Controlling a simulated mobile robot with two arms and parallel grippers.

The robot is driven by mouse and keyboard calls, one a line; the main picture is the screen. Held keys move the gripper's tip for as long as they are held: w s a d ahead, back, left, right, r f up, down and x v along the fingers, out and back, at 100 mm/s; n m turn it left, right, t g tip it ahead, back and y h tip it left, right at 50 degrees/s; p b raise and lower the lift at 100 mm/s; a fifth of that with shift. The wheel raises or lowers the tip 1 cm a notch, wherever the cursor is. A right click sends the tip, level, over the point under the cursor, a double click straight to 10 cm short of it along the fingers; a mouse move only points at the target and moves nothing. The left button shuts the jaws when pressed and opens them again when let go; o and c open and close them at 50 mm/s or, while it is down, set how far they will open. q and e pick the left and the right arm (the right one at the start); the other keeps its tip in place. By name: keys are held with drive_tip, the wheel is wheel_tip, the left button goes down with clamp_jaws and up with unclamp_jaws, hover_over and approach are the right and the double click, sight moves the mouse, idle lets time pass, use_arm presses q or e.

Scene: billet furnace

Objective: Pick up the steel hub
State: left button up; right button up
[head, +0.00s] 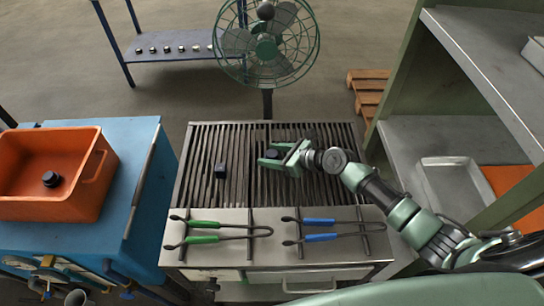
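My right gripper (270,155) reaches in from the right, low over the slatted grate (325,185). Its green fingers are apart, with a small dark piece (271,154) between them. I cannot tell whether they press on it or whether it rests on the slats. Another small dark block (220,171) stands on the grate to the left of the gripper. A dark round piece (51,179) lies in the orange bin (95,190). I cannot tell for sure which of these is the steel hub. My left gripper is not in view.
Green-handled tongs (203,239) and blue-handled tongs (321,238) lie on the front ledge. A green fan (266,48) stands behind the grate. The orange bin sits on a blue cabinet (140,140) at left. A shelf rack (408,90) with a metal tray (455,185) stands at right.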

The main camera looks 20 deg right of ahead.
clamp_jaws()
drive_tip(key=shift+w, duration=0.1)
drive_tip(key=shift+r, duration=0.1)
